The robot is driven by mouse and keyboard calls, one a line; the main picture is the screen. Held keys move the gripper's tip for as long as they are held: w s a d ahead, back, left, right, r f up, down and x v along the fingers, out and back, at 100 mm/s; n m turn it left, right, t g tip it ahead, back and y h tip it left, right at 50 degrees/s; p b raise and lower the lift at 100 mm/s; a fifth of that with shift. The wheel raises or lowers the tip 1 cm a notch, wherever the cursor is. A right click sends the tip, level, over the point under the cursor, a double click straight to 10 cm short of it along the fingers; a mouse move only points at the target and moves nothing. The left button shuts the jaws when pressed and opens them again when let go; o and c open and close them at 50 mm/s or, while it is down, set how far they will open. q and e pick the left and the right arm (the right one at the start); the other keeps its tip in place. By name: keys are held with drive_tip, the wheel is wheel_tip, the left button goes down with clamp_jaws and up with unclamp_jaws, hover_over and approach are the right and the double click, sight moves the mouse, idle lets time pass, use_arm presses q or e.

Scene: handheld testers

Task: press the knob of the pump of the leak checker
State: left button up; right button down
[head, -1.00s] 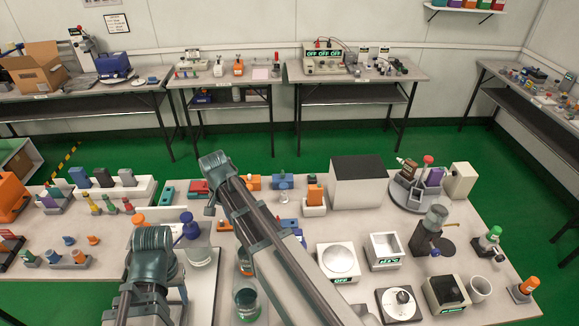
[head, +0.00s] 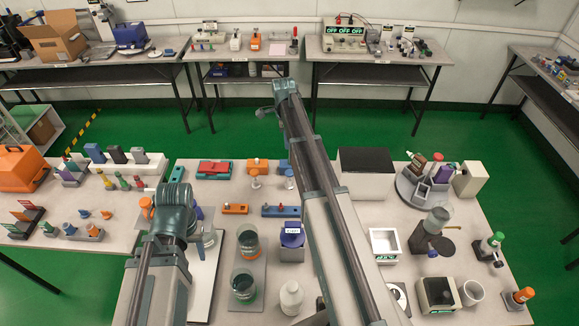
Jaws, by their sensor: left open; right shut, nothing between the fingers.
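What looks like the leak checker is a pale board (head: 205,283) in the left middle of the table, with a clear vessel (head: 209,238) on it. A blue-violet knob (head: 199,213) stands behind the vessel, mostly covered by my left arm. An orange knob (head: 146,204) shows just left of that arm. I cannot tell for certain which knob belongs to the pump. My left gripper (head: 177,176) is over this area, open, its fingers mostly hidden by its wrist. My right gripper (head: 266,112) is shut and empty, held high beyond the table's far edge in the picture.
Two glass jars (head: 247,243) stand right of the board, with a blue-lidded container (head: 292,236) and a white bottle (head: 291,297) beyond. A black-topped box (head: 364,172) stands at the back. My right arm crosses the middle and hides part of the table.

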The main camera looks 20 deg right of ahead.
sight(289, 173)
use_arm(q)
drive_tip(key=shift+f, duration=0.15)
use_arm(e)
drive_tip(key=shift+f, duration=0.15)
drive_tip(key=f+b, duration=1.3)
drive_tip(key=b, duration=0.1)
drive_tip(key=shift+w+d+f, duration=0.1)
drive_tip(key=shift+d+f, duration=0.3)
use_arm(q)
wheel_tip(289, 173, down, 14)
wheel_tip(289, 173, down, 4)
drive_tip(key=b, duration=0.3)
drive_tip(key=shift+r+b, duration=0.25)
drive_tip(key=shift+b, duration=0.15)
use_arm(e)
wheel_tip(289, 173, down, 4)
drive_tip(key=shift+r, duration=0.2)
use_arm(q)
drive_tip(key=shift+s+r, duration=0.1)
use_arm(e)
drive_tip(key=shift+a+r, duration=0.1)
drive_tip(key=shift+r, duration=0.05)
